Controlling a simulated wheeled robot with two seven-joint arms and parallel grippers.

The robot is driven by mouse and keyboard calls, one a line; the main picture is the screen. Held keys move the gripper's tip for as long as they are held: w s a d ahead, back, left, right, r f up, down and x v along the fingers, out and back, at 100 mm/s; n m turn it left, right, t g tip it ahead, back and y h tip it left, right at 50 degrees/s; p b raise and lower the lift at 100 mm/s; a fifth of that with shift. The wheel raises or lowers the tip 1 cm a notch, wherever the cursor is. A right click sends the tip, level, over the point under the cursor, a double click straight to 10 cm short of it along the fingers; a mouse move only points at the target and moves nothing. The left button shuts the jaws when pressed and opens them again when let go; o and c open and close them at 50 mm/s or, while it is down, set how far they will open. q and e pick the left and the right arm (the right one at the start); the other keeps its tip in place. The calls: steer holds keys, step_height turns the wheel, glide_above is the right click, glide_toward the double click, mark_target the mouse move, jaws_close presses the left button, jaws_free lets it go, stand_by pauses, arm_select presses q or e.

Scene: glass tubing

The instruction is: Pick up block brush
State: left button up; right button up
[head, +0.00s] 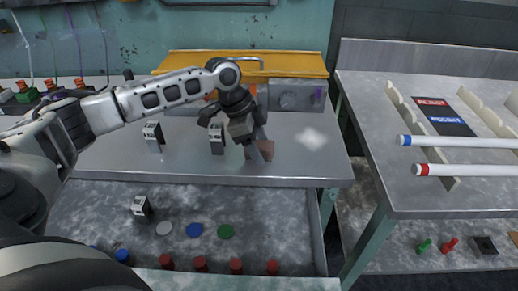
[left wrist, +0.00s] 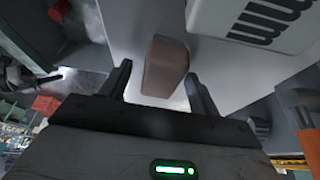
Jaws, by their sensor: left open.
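The block brush looks like a brown block (head: 267,150) on the grey bench top, near its front edge, in the head view. In the left wrist view the brown block (left wrist: 165,66) shows between the two dark fingers. My left gripper (head: 256,147) reaches down over it from behind and is open. In the left wrist view the gripper (left wrist: 157,82) has a finger on each side of the block, with gaps visible. I cannot tell whether either finger touches it. The gripper hides part of the block in the head view. My right gripper is not in view.
A small white-and-black block (head: 217,139) stands close left of the gripper; another (head: 153,136) stands farther left. A yellow-topped unit (head: 290,65) is behind. Lower shelf (head: 290,215) holds coloured discs. The right table (head: 400,190) carries glass tubes (head: 470,170) on racks.

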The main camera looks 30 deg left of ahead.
mark_target(264, 144)
arm_select(q)
steer(key=c, duration=1.1)
steer(key=shift+r, duration=0.15)
steer(key=shift+r, duration=0.3)
step_height(264, 144, up, 2)
steer(key=shift+r, duration=0.1)
steer(key=s+r, duration=0.3)
steer(key=s, duration=0.1)
steer(key=s+d+r, duration=0.1)
steer(key=s+r, duration=0.2)
steer(key=s, duration=0.2)
steer(key=s+d+r+b, duration=0.1)
steer(key=s+r, duration=0.3)
steer(key=s, duration=0.1)
